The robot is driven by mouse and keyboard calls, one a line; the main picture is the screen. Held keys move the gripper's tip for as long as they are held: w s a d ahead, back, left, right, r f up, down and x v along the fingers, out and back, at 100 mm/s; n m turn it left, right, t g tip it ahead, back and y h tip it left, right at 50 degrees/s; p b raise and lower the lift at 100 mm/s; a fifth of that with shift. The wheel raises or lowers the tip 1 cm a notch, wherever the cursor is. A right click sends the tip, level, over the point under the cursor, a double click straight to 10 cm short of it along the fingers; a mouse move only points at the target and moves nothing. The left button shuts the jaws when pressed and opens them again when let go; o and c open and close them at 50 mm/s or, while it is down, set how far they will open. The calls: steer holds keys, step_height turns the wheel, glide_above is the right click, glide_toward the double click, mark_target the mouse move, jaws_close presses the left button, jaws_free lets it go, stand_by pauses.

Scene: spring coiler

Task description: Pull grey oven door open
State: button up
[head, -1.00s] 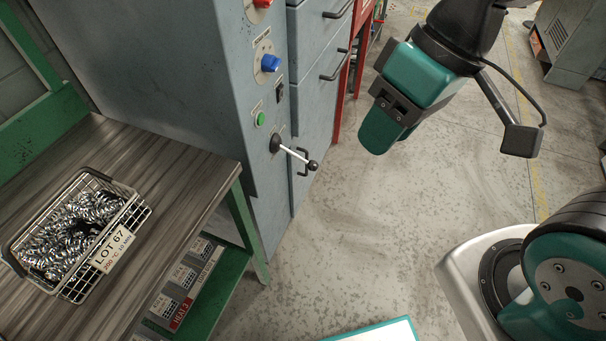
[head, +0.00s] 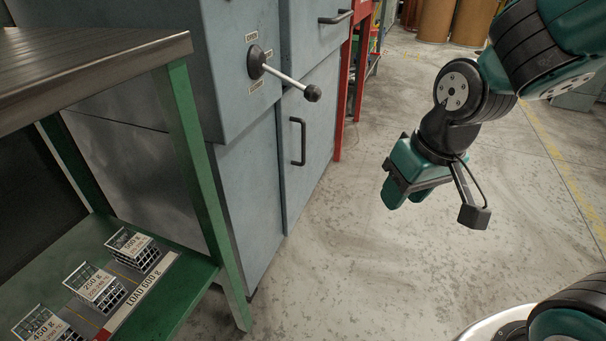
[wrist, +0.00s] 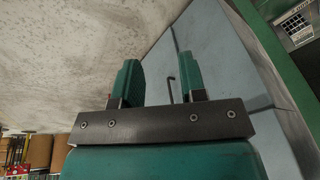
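The grey oven cabinet (head: 243,80) stands left of centre in the head view. The front has a lower grey door (head: 312,120) with a dark upright handle (head: 297,141), and a panel above with a horizontal handle (head: 336,17). Both look closed. My gripper (head: 404,196) hangs over the floor right of the cabinet, apart from it. In the wrist view my gripper (wrist: 160,80) is open and empty; a thin dark handle (wrist: 171,89) shows beyond, between the fingers.
A green-framed bench with a wooden top (head: 80,60) stands at left, close to the cabinet. Its green lower shelf (head: 185,295) holds small labelled baskets (head: 97,287). A red frame (head: 350,80) stands behind the cabinet. The floor (head: 370,270) in front is clear.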

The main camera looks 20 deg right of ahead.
steer(key=d+b+x, duration=0.1)
steer(key=b+x, duration=0.5)
steer(key=x, duration=0.4)
steer(key=n+t+y+p, duration=0.25)
steer(key=t+y, duration=0.25)
steer(key=t, duration=1)
glide_toward(304, 142)
steer(key=shift+g, duration=0.3)
steer(key=p+x, duration=0.1)
steer(key=x, duration=0.3)
steer(key=p+x, duration=0.2)
steer(key=x, duration=0.3)
steer(key=shift+w+d+r, duration=0.1)
steer(key=shift+r, duration=0.15)
steer(key=shift+x, duration=0.75)
